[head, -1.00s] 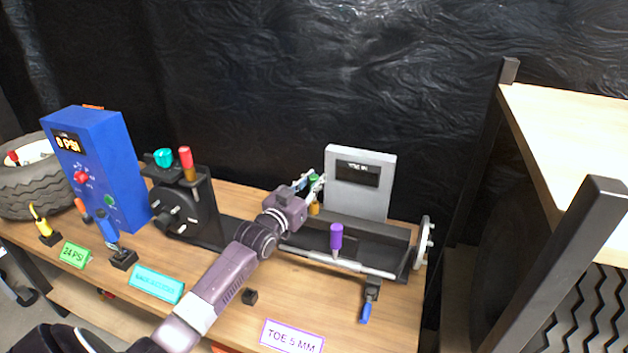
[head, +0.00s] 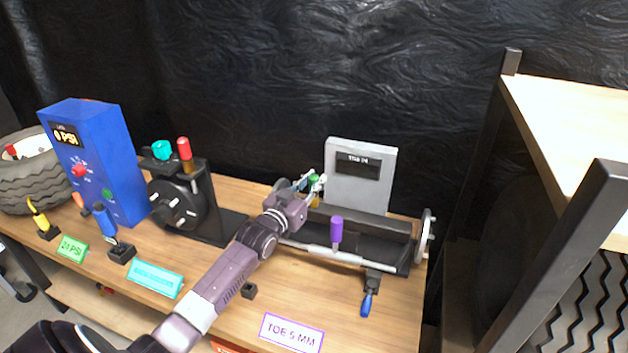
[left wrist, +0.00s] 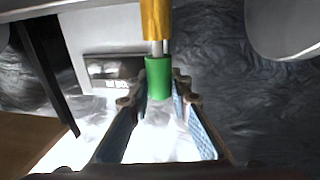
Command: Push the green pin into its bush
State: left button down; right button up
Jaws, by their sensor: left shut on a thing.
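The green pin (left wrist: 158,78) is between the fingertips of my left gripper (left wrist: 155,95), which is shut on it in the left wrist view. A thin silver shank joins the pin's green head to the orange-gold bush (left wrist: 156,18), so the head stands apart from the bush by a short gap. In the head view the green pin (head: 314,179) shows small among the fingers of my left gripper (head: 310,184), at the left side of the grey display panel (head: 359,176). The bush is mostly hidden there by the gripper. My right gripper is not in view.
A purple-handled pin (head: 336,230) stands on the silver rod at the front of the fixture. A blue-handled lever (head: 367,304) hangs to the right. The black hub fixture (head: 182,200) with red and teal pins stands left of my arm. A wheel disc (head: 424,238) is at the right end.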

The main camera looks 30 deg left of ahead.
pick_arm(q)
jog(key=shift+f+b, duration=0.35)
jog(key=shift+f, duration=0.4)
jog(key=c, duration=1.7)
grip_release()
jog(key=shift+s, duration=0.1)
jog(key=s, duration=0.8)
jog(key=s+d, duration=0.1)
jog(key=s, duration=0.2)
jog(key=shift+s, duration=0.4)
